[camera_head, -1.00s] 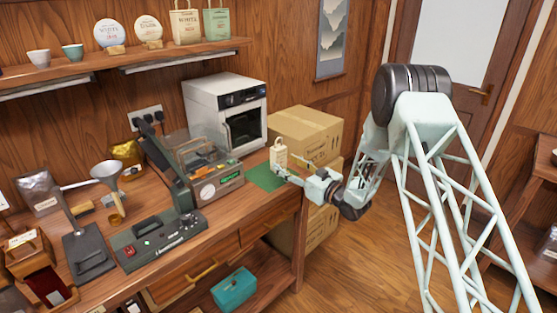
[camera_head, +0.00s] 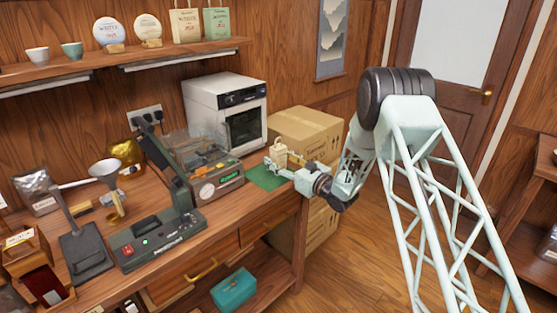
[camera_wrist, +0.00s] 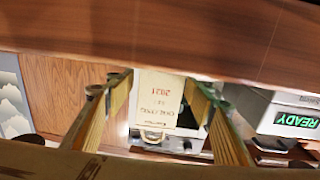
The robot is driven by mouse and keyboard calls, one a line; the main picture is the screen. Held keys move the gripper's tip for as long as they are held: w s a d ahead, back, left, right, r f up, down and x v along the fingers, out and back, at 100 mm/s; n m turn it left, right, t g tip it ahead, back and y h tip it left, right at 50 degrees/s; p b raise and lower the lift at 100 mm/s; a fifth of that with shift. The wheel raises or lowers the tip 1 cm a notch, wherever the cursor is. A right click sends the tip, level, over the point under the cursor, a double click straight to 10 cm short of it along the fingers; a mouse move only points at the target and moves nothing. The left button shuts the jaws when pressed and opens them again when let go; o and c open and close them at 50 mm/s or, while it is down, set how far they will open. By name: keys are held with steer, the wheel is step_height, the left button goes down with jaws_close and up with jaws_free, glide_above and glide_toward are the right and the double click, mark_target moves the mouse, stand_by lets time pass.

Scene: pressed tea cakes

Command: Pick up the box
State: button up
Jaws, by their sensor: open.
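A small cream box with a handle (camera_head: 279,152) stands upright on the green mat (camera_head: 266,178) at the right end of the bench. The gripper partly hides the lower part of the box in the head view.
Large cardboard boxes (camera_head: 306,133) are stacked right of the bench. A teal box (camera_head: 234,289) sits on the lower shelf.

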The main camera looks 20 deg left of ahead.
mark_target(282, 153)
steer(key=shift+c, duration=0.9)
steer(key=c, duration=0.8)
steer(key=shift+r, duration=0.1)
steer(key=shift+s+r+p, duration=0.1)
steer(key=shift+r+p, duration=0.45)
steer(key=shift+r, duration=1.2)
steer(key=s+d+r+p, duration=0.1)
steer(key=s, duration=1.4)
steer(key=shift+s+d+r+p, duration=0.15)
steer(key=shift+s+d+p, duration=0.05)
steer(key=shift+s+p, duration=0.2)
